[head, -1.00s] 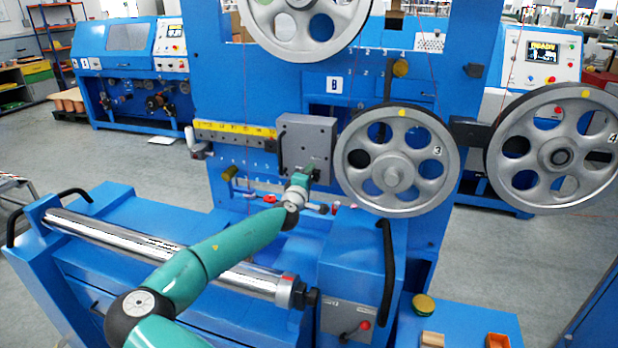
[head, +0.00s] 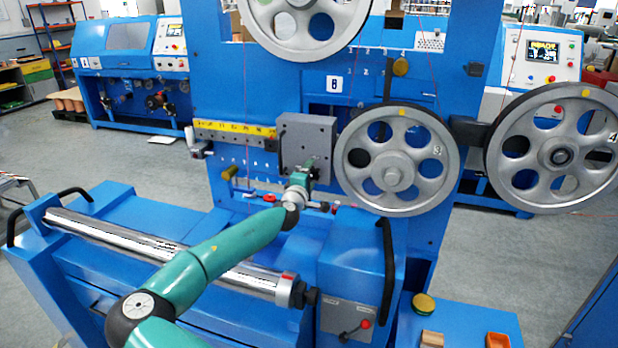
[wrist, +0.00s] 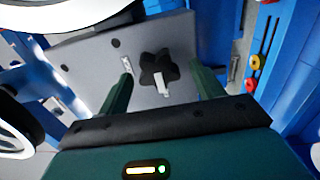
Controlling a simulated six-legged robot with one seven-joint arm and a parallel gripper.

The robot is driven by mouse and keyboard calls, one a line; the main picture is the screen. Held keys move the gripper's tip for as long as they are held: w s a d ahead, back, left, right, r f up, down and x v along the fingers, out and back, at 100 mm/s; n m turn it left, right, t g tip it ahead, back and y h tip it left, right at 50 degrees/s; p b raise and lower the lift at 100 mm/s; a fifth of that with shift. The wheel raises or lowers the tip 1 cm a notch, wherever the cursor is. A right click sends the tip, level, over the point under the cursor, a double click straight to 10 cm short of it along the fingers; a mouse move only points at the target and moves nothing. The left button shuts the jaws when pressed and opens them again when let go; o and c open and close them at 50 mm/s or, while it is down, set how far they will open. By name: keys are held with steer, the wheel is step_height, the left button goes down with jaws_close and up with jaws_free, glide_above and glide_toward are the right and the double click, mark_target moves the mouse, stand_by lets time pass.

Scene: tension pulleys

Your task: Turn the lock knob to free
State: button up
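The lock knob (wrist: 158,72) is a black star-shaped knob on the face of a grey block, with a pale pointer bar on it that points down and slightly right in the wrist view. My gripper (wrist: 164,78) is open, with one green finger on each side of the knob and visible gaps between fingers and knob. In the head view my gripper (head: 304,172) is at the lower edge of the grey block (head: 307,138). The knob is hidden there.
A large grey pulley wheel (head: 397,160) stands close to the right of the block. A yellow scale bar (head: 235,130) runs left of it. A steel roller (head: 160,250) lies below my arm. A red knob (head: 269,198) sits left of my gripper.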

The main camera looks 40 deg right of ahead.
steer(key=v, duration=1.3)
steer(key=shift+s+a, duration=0.2)
steer(key=shift+a, duration=0.1)
